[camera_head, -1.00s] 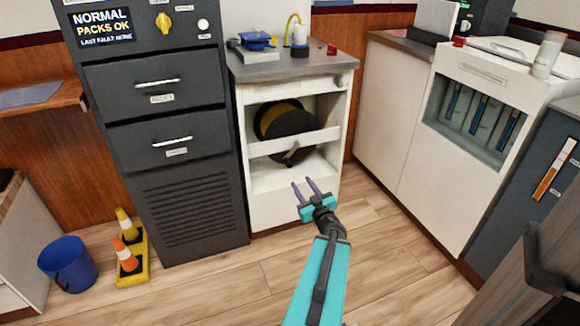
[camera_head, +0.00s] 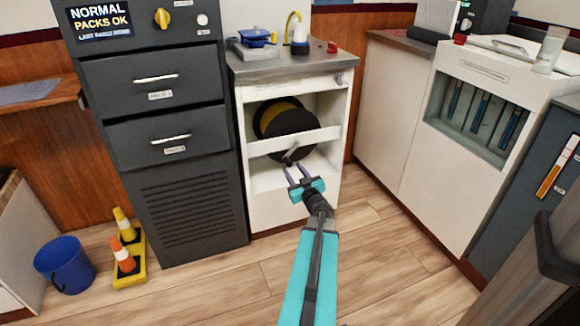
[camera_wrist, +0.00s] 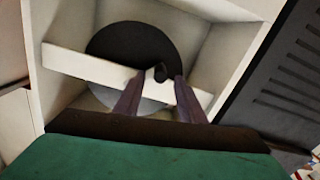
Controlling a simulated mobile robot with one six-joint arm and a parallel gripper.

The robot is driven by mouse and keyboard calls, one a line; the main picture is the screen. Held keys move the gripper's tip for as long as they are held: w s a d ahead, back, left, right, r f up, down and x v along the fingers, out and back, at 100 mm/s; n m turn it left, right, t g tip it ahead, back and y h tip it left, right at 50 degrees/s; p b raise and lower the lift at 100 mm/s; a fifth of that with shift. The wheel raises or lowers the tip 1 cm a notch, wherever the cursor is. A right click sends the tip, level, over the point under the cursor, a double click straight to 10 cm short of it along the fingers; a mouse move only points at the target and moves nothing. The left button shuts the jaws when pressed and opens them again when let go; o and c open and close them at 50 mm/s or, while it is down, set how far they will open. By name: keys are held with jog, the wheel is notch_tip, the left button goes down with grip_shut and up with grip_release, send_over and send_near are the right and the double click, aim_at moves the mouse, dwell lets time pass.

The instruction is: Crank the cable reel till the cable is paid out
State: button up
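The cable reel (camera_head: 287,122), a dark disc with a yellow rim behind it, sits in the open upper bay of a white cabinet. It also shows in the wrist view as a dark disc (camera_wrist: 117,47). A dark crank handle (camera_head: 293,154) sticks out below the disc, in front of the white crossbar. In the wrist view the dark handle end (camera_wrist: 161,73) is near the fingertips, between them in the picture. My gripper (camera_head: 298,171) is open just below the handle, its two purple fingers apart. I cannot tell whether they touch the handle.
The white crossbar (camera_head: 270,146) runs across the bay's front. A grey drawer cabinet (camera_head: 190,200) stands left, a white counter unit (camera_head: 470,170) right. Cones (camera_head: 125,255) and a blue bucket (camera_head: 66,265) are on the floor at left. Floor in front is clear.

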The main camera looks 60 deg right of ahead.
aim_at(291, 165)
jog(key=shift+b+x, duration=0.65)
jog(key=shift+x, duration=1.85)
grip_shut()
jog(key=shift+d, duration=0.45)
jog(key=shift+s+a, duration=0.1)
jog(key=shift+a, duration=0.2)
